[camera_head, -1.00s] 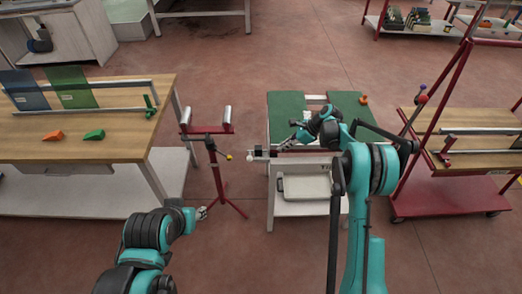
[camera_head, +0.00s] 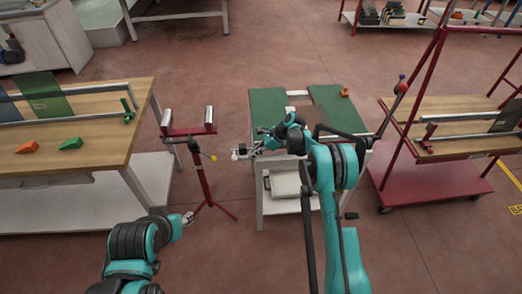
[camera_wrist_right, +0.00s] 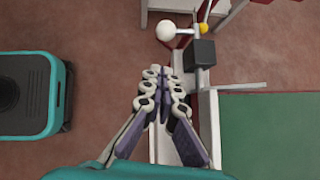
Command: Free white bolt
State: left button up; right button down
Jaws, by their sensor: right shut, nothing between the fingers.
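The white bolt shows as a white round knob (camera_head: 236,154) at the left end of the green-topped table's rail, next to a small black block (camera_head: 243,149). In the right wrist view the white knob (camera_wrist_right: 167,30) is at the top, beyond my fingertips, with the black block (camera_wrist_right: 199,54) to its right. My right gripper (camera_head: 258,149) is shut and empty. In the wrist view its fingers (camera_wrist_right: 163,75) point toward the knob with a gap between. My left gripper (camera_head: 188,218) is low beside the red stand, too small to judge.
A red roller stand (camera_head: 203,180) with a yellow knob (camera_head: 213,157) stands just left of the white knob. The green-topped table (camera_head: 266,112) is under my right arm. A wooden bench (camera_head: 95,156) is left and a red cart (camera_head: 425,185) right. Open floor lies in front.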

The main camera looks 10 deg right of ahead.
jog(key=a, duration=0.1)
jog(key=a+f, duration=0.1)
jog(key=a, duration=0.1)
jog(key=w+a+b, duration=0.1)
jog(key=shift+a+f, duration=0.25)
jog(key=shift+s, duration=0.1)
jog(key=a, duration=0.4)
jog(key=d+r, duration=0.1)
jog(key=d, duration=0.4)
jog(key=p, duration=0.2)
send_near(234, 157)
jog(key=d, duration=0.1)
jog(key=d+r, duration=0.1)
jog(key=s+d+r, duration=0.1)
jog(key=d, duration=0.1)
